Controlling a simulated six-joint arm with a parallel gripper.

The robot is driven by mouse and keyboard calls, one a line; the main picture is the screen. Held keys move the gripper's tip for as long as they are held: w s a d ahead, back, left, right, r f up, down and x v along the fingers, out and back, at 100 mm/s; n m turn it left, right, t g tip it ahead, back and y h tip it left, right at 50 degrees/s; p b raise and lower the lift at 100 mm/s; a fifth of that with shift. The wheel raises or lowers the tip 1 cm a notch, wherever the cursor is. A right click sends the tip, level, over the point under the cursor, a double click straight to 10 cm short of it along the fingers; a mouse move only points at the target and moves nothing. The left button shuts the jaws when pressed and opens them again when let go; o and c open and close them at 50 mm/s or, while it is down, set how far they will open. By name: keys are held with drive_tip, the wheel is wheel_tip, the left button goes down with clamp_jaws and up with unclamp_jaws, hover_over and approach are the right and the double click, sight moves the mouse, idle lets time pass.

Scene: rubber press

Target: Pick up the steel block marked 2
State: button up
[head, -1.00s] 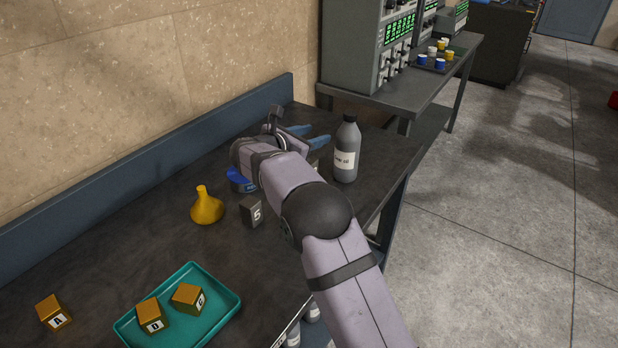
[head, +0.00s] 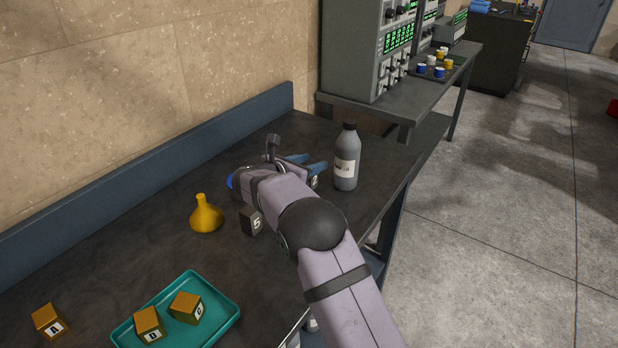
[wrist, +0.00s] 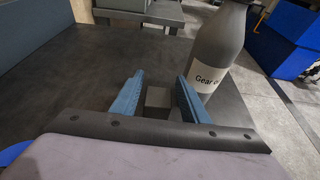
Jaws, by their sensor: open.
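My gripper (head: 307,164) is open, low over the far part of the dark bench, to the left of the grey bottle. In the wrist view its two blue fingers (wrist: 160,80) stand on either side of a small grey block (wrist: 157,97), with no clear grip on it. No number shows on that block from this angle. In the head view a block with a white mark (head: 315,182) peeks out beside the fingers, mostly hidden by my arm; its mark is too small to read. A dark block marked 5 (head: 251,222) stands nearer, left of my arm.
The grey bottle (head: 346,158) stands close to the right finger and also shows in the wrist view (wrist: 215,45). A yellow flask (head: 206,214) is left of my arm. A teal tray (head: 222,288) holds two orange blocks; another orange block (head: 49,320) lies outside it.

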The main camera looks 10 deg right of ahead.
drive_tip(key=shift+f, duration=0.5)
wheel_tip(320, 180, down, 2)
drive_tip(key=shift+f, duration=0.25)
drive_tip(key=shift+p+x, duration=0.45)
drive_tip(key=shift+x, duration=0.6)
drive_tip(key=shift+w+d, duration=0.3)
clamp_jaws()
drive_tip(key=shift+w+r, duration=0.1)
drive_tip(key=shift+r, duration=0.05)
